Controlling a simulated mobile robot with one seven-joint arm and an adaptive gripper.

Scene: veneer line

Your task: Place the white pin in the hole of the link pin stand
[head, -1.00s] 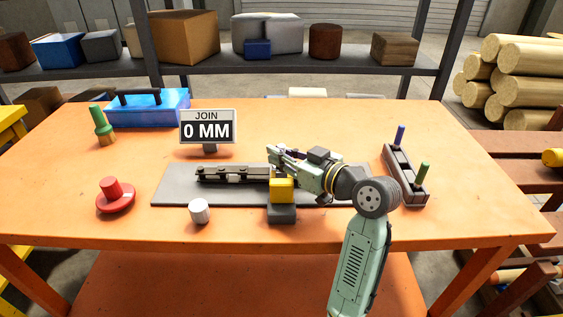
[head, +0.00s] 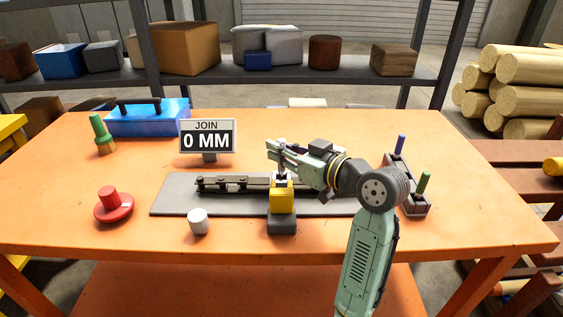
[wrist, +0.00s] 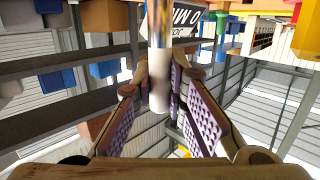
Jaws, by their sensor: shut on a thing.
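My gripper (head: 275,152) is raised above the yellow block near the middle of the table. Its fingers are shut on the white pin, which hangs between the pads in the wrist view (wrist: 158,90). There the pin has a white end and a shiny metal shaft. In the head view, a slim metal part of it (head: 282,170) shows below the fingers, close above the yellow block. The link pin stand (head: 414,205) is a dark bar at the right holding a blue pin (head: 401,144) and a green pin (head: 423,182). My arm hides part of it, and I cannot see its hole.
A dark chain (head: 235,184) lies on a grey plate (head: 170,205) beside the yellow block (head: 282,195). A white cylinder (head: 198,222), a red knob (head: 112,205), a JOIN 0 MM sign (head: 207,137), a green-handled tool (head: 102,135) and a blue toolbox (head: 150,118) stand around.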

